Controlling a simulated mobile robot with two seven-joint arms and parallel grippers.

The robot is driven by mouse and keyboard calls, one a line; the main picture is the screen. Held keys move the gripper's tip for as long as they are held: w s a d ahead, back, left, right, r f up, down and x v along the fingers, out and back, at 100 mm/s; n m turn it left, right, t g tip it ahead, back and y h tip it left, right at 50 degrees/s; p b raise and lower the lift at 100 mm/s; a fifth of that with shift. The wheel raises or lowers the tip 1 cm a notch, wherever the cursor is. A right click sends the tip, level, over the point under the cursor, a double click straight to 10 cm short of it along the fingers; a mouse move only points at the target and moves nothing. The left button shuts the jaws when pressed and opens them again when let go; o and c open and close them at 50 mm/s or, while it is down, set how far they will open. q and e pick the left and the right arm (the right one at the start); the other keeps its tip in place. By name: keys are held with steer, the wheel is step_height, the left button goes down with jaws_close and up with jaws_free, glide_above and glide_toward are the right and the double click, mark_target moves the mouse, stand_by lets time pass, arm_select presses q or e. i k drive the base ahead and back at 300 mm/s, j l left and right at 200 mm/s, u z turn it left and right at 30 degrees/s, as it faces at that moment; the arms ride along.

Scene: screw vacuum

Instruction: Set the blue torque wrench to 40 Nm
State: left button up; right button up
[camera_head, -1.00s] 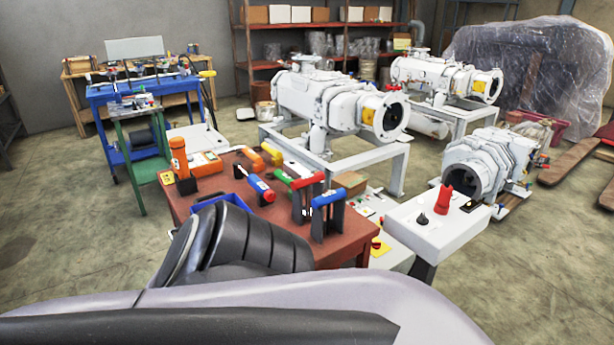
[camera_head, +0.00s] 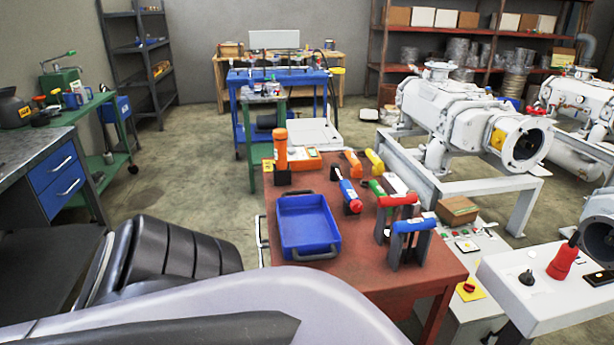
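The red-brown table (camera_head: 378,283) stands in front of me. A blue-handled tool (camera_head: 412,227) sits across dark upright supports near its right front. A blue tool with a red end (camera_head: 348,192) lies near the table's middle. I cannot tell which of these is the blue torque wrench, and no scale can be read. Neither gripper is in view. Parts of my own body cover the bottom of the picture.
A blue tray (camera_head: 308,222) lies on the table's left part. Behind it stands an orange tool (camera_head: 281,150). A red-handled tool (camera_head: 397,200) is beside the blue-handled one. A control box (camera_head: 540,290) and a white vacuum pump (camera_head: 445,110) stand to the right.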

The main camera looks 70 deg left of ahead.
mark_target(356, 206)
steer(key=i+u, duration=0.1)
steer(key=u, duration=0.3)
steer(key=i+u, duration=0.1)
steer(key=u, duration=0.75)
steer(key=i+l, duration=0.05)
steer(key=l, duration=0.05)
